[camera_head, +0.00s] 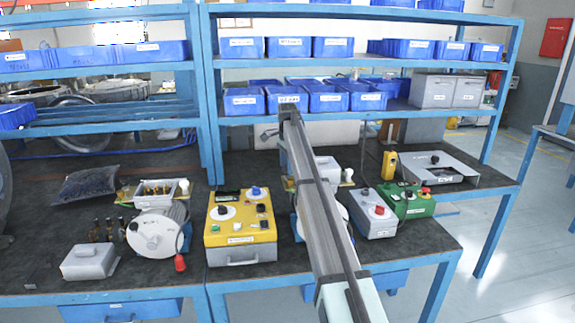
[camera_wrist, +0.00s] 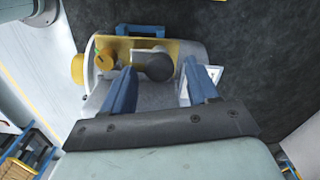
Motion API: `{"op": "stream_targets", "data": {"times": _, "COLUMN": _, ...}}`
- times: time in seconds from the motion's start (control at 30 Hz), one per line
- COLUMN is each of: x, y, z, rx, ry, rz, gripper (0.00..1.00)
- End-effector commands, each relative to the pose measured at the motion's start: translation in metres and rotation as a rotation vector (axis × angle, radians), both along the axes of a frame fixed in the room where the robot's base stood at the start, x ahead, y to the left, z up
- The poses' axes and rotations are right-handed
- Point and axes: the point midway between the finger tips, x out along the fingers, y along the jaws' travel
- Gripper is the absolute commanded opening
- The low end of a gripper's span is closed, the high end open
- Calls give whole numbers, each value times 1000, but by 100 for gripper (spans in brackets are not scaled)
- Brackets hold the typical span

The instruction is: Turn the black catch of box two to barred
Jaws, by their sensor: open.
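My gripper (camera_wrist: 159,70) is open in the wrist view, its two blue fingers apart. A dark round knob-like part (camera_wrist: 160,66) shows between the fingertips; I cannot tell whether they touch it or whether it is the black catch. It sits on a grey rounded unit (camera_wrist: 200,50) with a yellow panel and an orange knob (camera_wrist: 104,58). In the head view my arm hides the gripper and much of the unit behind it. Boxes with knobs there are yellow (camera_head: 240,240), grey (camera_head: 374,222) and green (camera_head: 410,205). I cannot read which is box two.
A round grey motor (camera_head: 155,235) and a small grey box (camera_head: 90,261) stand on the left of the dark bench. A grey panel with a black knob (camera_head: 440,170) lies at the back right. Shelves with blue bins (camera_head: 287,48) rise behind.

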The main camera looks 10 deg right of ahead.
Motion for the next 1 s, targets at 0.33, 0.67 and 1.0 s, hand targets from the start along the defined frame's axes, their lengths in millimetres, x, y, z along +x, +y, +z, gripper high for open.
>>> {"op": "stream_targets", "data": {"times": 0.33, "x": 0, "y": 0, "z": 0, "rx": 0, "ry": 0, "rz": 0, "gripper": 34}}
{"op": "stream_targets", "data": {"times": 0.67, "x": 0, "y": 0, "z": 0, "rx": 0, "ry": 0, "rz": 0, "gripper": 3}}
{"op": "stream_targets", "data": {"times": 1.0, "x": 0, "y": 0, "z": 0, "rx": 0, "ry": 0, "rz": 61, "gripper": 3}}
